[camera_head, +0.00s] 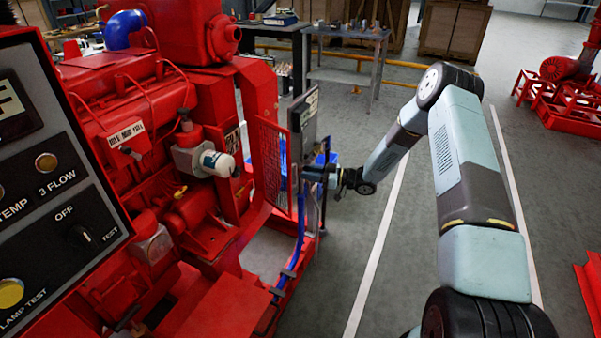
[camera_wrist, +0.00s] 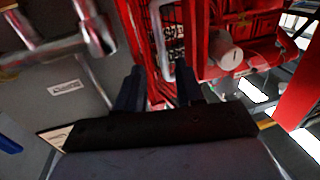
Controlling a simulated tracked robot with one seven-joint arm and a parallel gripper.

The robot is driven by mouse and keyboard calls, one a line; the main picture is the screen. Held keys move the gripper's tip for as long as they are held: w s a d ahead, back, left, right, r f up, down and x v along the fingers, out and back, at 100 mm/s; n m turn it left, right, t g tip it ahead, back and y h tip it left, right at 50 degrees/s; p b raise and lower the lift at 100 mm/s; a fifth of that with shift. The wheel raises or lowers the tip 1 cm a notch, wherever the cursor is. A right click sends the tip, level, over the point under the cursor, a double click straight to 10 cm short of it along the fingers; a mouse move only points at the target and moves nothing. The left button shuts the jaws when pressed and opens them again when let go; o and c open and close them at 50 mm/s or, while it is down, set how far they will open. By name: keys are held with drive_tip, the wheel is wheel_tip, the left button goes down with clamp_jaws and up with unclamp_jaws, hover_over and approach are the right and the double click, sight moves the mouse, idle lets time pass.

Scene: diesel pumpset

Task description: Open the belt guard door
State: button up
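The belt guard appears to be the red mesh panel (camera_head: 270,162) on the near right side of the red pumpset in the head view. Red mesh (camera_wrist: 143,35) also shows beyond my fingers in the wrist view. A pale, bent bar like a handle (camera_wrist: 157,42) stands in front of it, its lower end in line with the gap between my fingers. My gripper (camera_wrist: 160,75) is open, its two dark fingers apart. I cannot tell if they touch the bar. In the head view my gripper (camera_head: 318,175) is at the guard's right, its fingertips partly hidden.
A grey upright panel (camera_head: 303,115) stands close to my gripper, and blue hoses (camera_head: 298,235) run below. The engine (camera_head: 140,110) and control panel (camera_head: 45,170) fill the left. A grey table (camera_head: 345,75) stands behind. The floor right of the pumpset is mostly clear.

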drive_tip(key=v, duration=0.9)
drive_tip(key=shift+d, duration=0.15)
drive_tip(key=shift+s, duration=0.1)
